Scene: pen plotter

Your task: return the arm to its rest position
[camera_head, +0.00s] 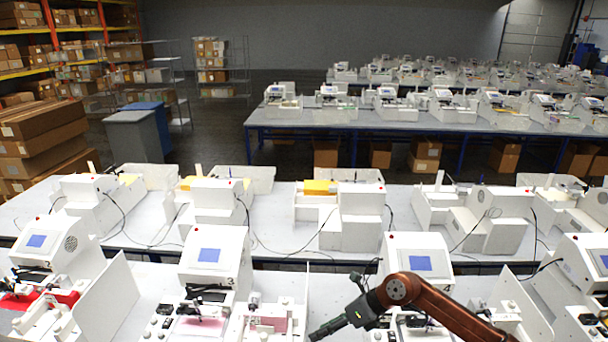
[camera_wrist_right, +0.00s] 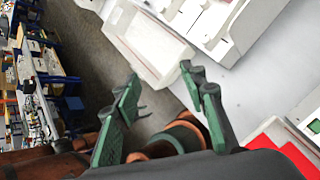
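My right arm (camera_head: 430,299) reaches in from the lower right of the head view, over the front row of white plotter machines. My left gripper does not show clearly in either view.
Another plotter (camera_head: 417,257) stands just behind my right arm. A red tray (camera_head: 66,298) sits at the far left plotter. A second row of machines stands on the table (camera_head: 285,232) behind. A white panel (camera_head: 108,300) rises at the left. Cardboard boxes (camera_head: 40,140) are stacked farther back.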

